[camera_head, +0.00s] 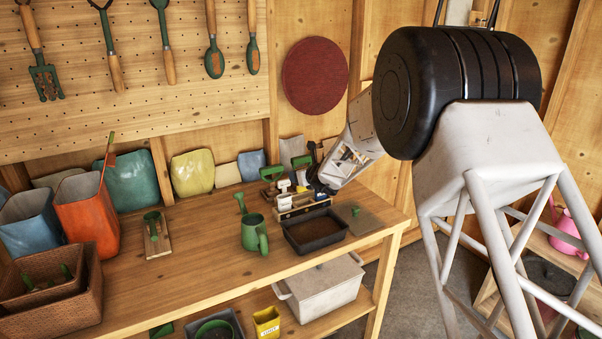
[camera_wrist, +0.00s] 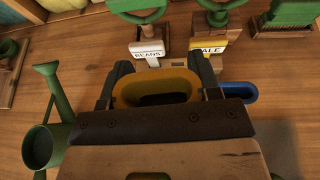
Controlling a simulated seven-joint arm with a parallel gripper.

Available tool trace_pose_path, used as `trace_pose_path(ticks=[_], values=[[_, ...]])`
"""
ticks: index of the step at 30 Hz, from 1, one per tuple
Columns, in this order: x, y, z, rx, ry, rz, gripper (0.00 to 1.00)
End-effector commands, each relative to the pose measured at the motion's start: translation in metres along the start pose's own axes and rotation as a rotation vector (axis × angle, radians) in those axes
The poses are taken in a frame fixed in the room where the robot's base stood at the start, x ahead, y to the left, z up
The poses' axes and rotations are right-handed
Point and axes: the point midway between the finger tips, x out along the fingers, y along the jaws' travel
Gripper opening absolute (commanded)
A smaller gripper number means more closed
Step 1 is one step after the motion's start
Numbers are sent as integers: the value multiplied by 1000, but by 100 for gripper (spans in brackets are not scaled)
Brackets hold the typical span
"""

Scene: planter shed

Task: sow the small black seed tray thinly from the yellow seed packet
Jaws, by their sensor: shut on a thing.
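The black seed tray (camera_head: 326,246) sits on the bench near its right end, with dark brown soil inside. My gripper (camera_head: 318,190) is just behind the tray, low over a wooden holder. In the wrist view my gripper (camera_wrist: 160,72) is shut on the yellow seed packet (camera_wrist: 153,79), one finger on each side. The packet's open mouth faces the camera, and its inside is dark. A blue packet (camera_wrist: 238,92) stands just right of it. In the head view the yellow packet cannot be made out clearly at my gripper.
Labels reading BEANS (camera_wrist: 147,50) and KALE (camera_wrist: 208,45) stand beyond the packet, with green-handled tools behind. A green watering can (camera_head: 255,234) stands left of the tray. A grey board (camera_head: 358,219) lies to its right.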

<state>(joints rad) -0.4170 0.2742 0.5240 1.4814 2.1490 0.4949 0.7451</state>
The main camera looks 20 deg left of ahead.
Motion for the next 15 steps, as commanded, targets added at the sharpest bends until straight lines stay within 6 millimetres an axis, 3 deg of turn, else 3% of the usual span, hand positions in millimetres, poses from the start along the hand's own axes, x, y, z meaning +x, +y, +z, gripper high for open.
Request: trace_pose_path(ticks=[9,15], values=[[-51,43,-22,-81,-3,197,34],[-73,63,-34,-105,4,285,34]])
